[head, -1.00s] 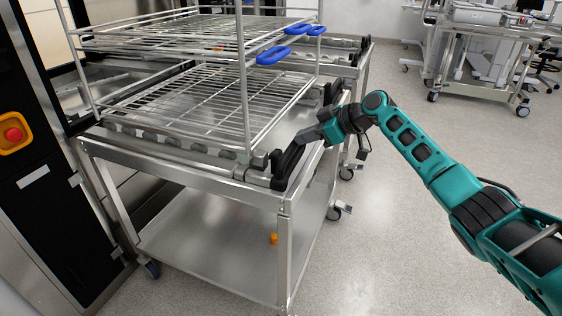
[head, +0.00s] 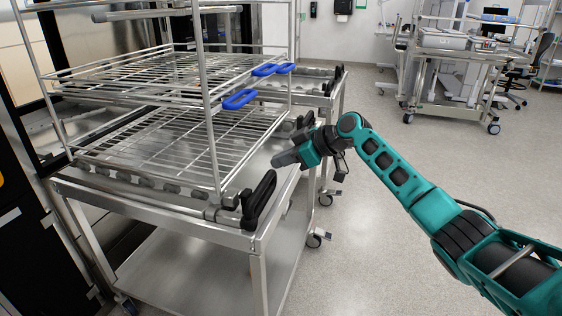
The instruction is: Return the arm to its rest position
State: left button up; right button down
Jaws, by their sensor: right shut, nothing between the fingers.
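My right arm comes in from the right edge in the head view. My right gripper (head: 284,159) is shut and empty. In the picture it lies over the right side of the steel cart (head: 150,200), near the black handle (head: 258,200) at the cart's near right corner. A gap shows between the gripper and that handle. My left gripper is not in view.
A wire rack (head: 165,150) with blue clips (head: 239,99) stands on the cart, in front of an open washer at left. A second cart (head: 325,110) stands behind. Another steel trolley (head: 455,50) is at the back right. Grey floor (head: 390,260) is clear between them.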

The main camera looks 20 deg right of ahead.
jog(key=v, duration=0.8)
jog(key=s+a+f+m+h+p, duration=0.1)
jog(key=s+a+f, duration=0.25)
jog(key=f, duration=0.35)
jog(key=s+a+f+m+h+p, duration=0.1)
jog(key=s+a+f+m+p, duration=0.1)
jog(key=s+f, duration=0.35)
jog(key=s+a+f+m+h+p, duration=0.1)
jog(key=s+a+f, duration=0.15)
jog(key=f, duration=0.55)
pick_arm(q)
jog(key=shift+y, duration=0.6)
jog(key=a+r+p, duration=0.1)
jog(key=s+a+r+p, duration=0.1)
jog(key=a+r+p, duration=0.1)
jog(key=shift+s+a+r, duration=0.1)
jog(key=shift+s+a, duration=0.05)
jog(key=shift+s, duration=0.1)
pick_arm(e)
jog(key=s+a+f+m+t+h, duration=0.1)
jog(key=s+a+m, duration=0.1)
jog(key=s, duration=0.7)
jog(key=s+a+f+m+t+h, duration=0.1)
jog(key=s+a+m+h, duration=0.1)
jog(key=s, duration=0.7)
jog(key=shift+a+t, duration=0.4)
